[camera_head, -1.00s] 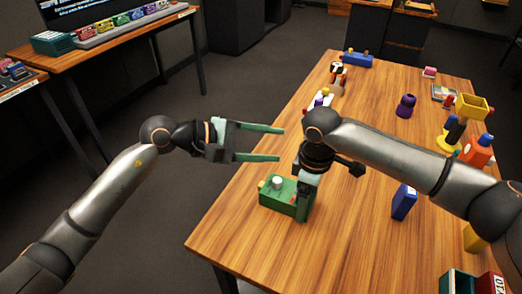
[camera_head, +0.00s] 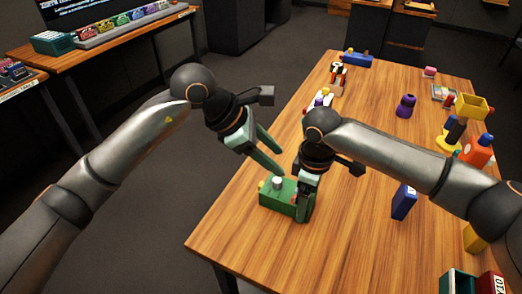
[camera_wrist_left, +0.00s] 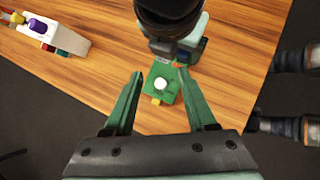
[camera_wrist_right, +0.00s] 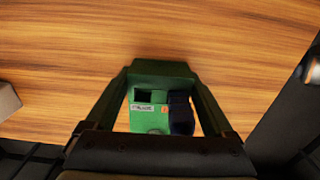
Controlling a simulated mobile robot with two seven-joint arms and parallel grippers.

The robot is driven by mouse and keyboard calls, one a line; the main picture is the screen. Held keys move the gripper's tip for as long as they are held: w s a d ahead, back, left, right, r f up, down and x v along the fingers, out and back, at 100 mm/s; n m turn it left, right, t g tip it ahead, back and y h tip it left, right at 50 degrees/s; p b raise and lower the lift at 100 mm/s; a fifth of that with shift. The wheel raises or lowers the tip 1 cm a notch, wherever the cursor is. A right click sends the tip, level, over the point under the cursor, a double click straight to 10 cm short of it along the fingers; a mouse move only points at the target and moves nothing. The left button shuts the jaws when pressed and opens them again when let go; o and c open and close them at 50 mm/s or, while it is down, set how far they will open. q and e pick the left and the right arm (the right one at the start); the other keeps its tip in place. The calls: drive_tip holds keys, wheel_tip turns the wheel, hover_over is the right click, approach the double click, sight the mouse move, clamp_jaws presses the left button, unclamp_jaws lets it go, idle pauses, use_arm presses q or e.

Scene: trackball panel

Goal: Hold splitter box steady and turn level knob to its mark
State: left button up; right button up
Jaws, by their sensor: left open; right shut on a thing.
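The splitter box (camera_head: 280,197) is a green box on the near left part of the wooden table. A pale round level knob (camera_head: 277,183) stands on its top; it also shows in the left wrist view (camera_wrist_left: 160,84). My right gripper (camera_head: 301,212) is shut on the box at its right end; its fingers flank the green box (camera_wrist_right: 147,115) in the right wrist view. My left gripper (camera_head: 278,162) is open and empty, tilted downward, just above and behind the knob. In the left wrist view the knob lies between its spread fingers, apart from them. I cannot make out the mark.
The wooden table (camera_head: 330,240) has bare room in front of the box. A blue block (camera_head: 404,202) stands to the right. A purple knobbed piece (camera_head: 405,106) and a yellow bin (camera_head: 473,107) stand further back. The table's left edge is close to the box.

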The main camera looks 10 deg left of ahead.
use_arm(q)
drive_tip(key=shift+s+a+r+n+y, duration=0.15)
drive_tip(key=shift+a+n+y, duration=0.25)
drive_tip(key=shift+n+y, duration=0.45)
drive_tip(key=shift+s+a+r+n+y, duration=0.1)
drive_tip(key=shift+a+r+n+y, duration=0.25)
drive_tip(key=shift+n, duration=0.8)
drive_tip(key=shift+s+a+r+n+y, duration=0.1)
drive_tip(key=shift+a+n+y, duration=0.3)
drive_tip(key=shift+n+y, duration=0.45)
drive_tip(key=v, duration=1.1)
drive_tip(key=shift+w+d, duration=0.25)
drive_tip(key=shift+w, duration=0.15)
drive_tip(key=shift+r, duration=0.1)
